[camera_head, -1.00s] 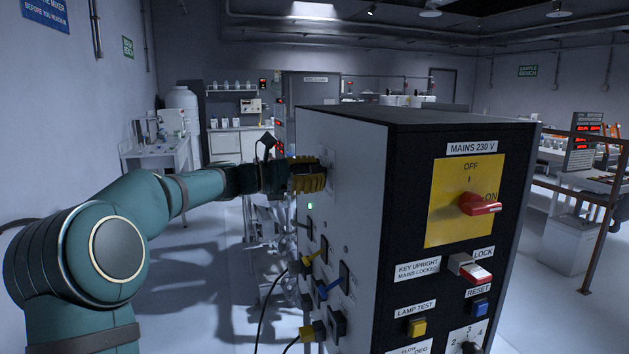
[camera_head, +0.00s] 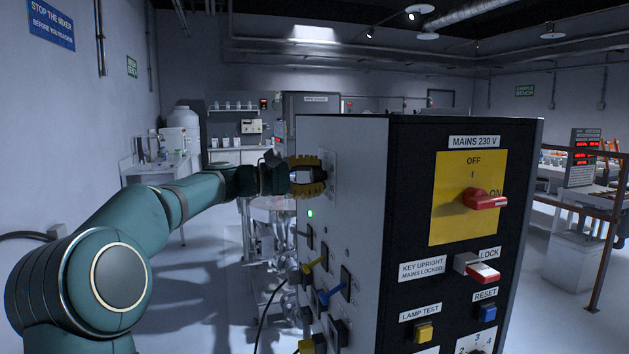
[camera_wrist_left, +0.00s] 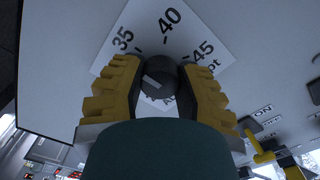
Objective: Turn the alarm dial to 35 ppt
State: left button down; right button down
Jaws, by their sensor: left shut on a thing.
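The alarm dial is a dark round knob (camera_wrist_left: 160,78) on a white scale plate (camera_wrist_left: 188,38) printed 35, 40 and 45 ppt in the left wrist view. A short pale mark on the knob slants toward the upper left, on the side of the 35; its exact reading is unclear. My left gripper (camera_wrist_left: 163,85) is shut on the knob, one yellow finger on each side. In the head view my left gripper (camera_head: 308,176) is at the cabinet's light side face, hiding the dial. My right gripper is not in view.
The cabinet (camera_head: 352,150) carries a mains switch (camera_head: 484,199), a lock key (camera_head: 478,268) and buttons on its dark front. A green lamp (camera_head: 310,213) is lit there.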

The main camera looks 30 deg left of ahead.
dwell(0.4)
pick_arm(q)
jog(key=c, duration=0.6)
grip_release()
jog(key=v, duration=1.2)
jog(key=shift+a, duration=0.1)
